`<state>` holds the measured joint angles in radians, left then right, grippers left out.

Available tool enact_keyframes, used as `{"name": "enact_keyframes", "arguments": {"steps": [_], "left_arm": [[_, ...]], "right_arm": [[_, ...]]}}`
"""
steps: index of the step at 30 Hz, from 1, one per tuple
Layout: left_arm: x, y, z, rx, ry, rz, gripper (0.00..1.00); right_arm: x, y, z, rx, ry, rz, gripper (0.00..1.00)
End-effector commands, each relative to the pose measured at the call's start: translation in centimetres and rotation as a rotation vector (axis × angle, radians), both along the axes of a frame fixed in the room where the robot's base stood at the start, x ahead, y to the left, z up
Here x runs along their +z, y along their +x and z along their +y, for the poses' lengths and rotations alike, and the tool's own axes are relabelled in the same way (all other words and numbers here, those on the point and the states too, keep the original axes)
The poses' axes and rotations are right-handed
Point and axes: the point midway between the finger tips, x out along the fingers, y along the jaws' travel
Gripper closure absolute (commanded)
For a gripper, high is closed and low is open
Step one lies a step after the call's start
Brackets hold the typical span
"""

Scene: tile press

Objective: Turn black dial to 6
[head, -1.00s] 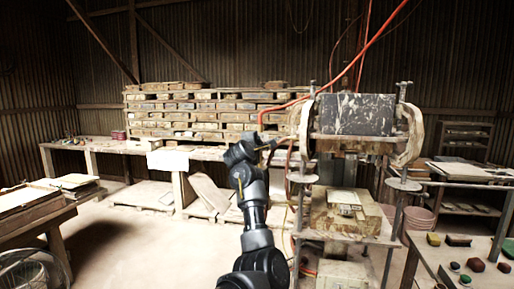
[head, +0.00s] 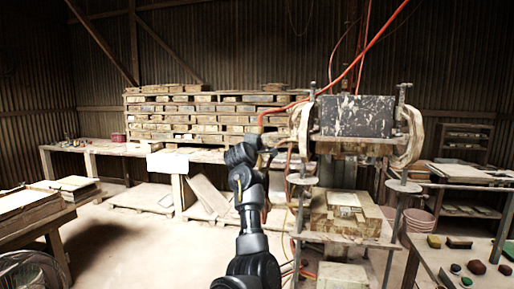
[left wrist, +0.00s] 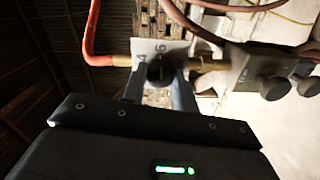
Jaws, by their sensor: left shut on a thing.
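The black dial (left wrist: 157,71) sits on a pale metal plate (left wrist: 148,47) in the left wrist view. The numerals 4 and 6 show on the plate above the dial, and a small reddish mark shows near the 6. My left gripper (left wrist: 160,76) has one finger on each side of the dial and is shut on it. In the head view my left gripper (head: 270,148) is at the left side of the tile press (head: 352,118); the dial is too small and covered to make out there. My right gripper is in neither view.
A red hose (left wrist: 93,38) and a brass pipe (left wrist: 210,65) run close beside the plate. A box with two dark knobs (left wrist: 238,75) is to the right. In the head view, a table with coloured pieces (head: 430,262) stands at the right front.

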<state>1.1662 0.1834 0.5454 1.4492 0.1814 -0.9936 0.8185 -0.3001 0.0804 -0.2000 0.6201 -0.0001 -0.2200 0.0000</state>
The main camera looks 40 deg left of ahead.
Motion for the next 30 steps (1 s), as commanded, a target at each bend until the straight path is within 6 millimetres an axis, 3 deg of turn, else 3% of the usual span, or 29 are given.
{"name": "enact_keyframes", "arguments": {"steps": [1,2,7,19,30], "left_arm": [[0.0,0.0,0.0,-0.001,0.001,0.002,0.94],[0.0,0.0,0.0,-0.001,0.001,0.002,0.7],[0.0,0.0,0.0,-0.001,0.001,0.001,0.5],[-0.2,-0.9,-0.4,0.002,0.002,-0.001,0.5],[0.1,-7.0,-3.7,0.002,0.004,-0.002,0.5]], "right_arm": [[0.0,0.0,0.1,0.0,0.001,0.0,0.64],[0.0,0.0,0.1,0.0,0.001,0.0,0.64],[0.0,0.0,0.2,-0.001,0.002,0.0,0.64],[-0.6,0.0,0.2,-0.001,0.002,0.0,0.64],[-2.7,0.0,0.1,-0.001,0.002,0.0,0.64]]}}
